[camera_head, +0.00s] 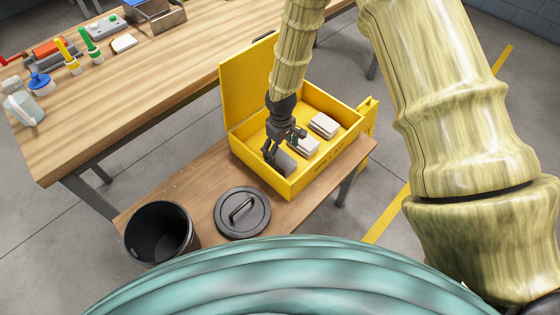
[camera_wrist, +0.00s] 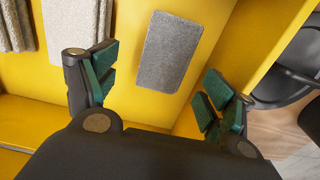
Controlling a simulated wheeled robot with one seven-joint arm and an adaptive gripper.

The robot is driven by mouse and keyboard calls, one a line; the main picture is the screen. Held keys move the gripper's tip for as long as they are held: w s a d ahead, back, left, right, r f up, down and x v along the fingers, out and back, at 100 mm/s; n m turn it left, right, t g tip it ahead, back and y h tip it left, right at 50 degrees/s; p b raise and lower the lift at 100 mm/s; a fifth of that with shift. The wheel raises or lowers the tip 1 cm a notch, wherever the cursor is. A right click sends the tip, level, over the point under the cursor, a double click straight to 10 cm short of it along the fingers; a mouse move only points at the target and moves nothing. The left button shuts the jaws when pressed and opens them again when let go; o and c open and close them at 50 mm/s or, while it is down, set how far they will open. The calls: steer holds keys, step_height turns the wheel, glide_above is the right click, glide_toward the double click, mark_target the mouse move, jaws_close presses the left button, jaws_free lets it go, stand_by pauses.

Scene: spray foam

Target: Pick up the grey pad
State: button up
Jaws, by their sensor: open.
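The grey pad (camera_wrist: 168,52) is a flat, textured rectangle on the yellow floor of the open box, near a side wall. In the head view the grey pad (camera_head: 285,162) lies at the box's near left corner, partly hidden by my gripper (camera_head: 276,157). My gripper reaches down into the box with its fingers apart. In the wrist view the open fingers of my gripper (camera_wrist: 157,88) have green pads and stand to the left and right of the pad's near end. Nothing is held between them.
The yellow box (camera_head: 338,165) has a raised lid and high walls close to my gripper. Paler folded cloths (camera_head: 323,125) lie to the right inside. A black bin (camera_head: 160,234) and a round black lid (camera_head: 242,213) sit left of the box. A wooden workbench (camera_head: 150,75) with tools stands behind.

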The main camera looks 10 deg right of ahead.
mark_target(280, 158)
steer(key=f, duration=0.4)
steer(key=shift+s+a+f+p, duration=0.1)
steer(key=shift+s+a+p, duration=0.1)
steer(key=shift+s+p, duration=0.2)
steer(key=shift+f, duration=0.55)
steer(key=c, duration=1.2)
steer(key=shift+r+b, duration=0.45)
steer(key=shift+r, duration=4.6)
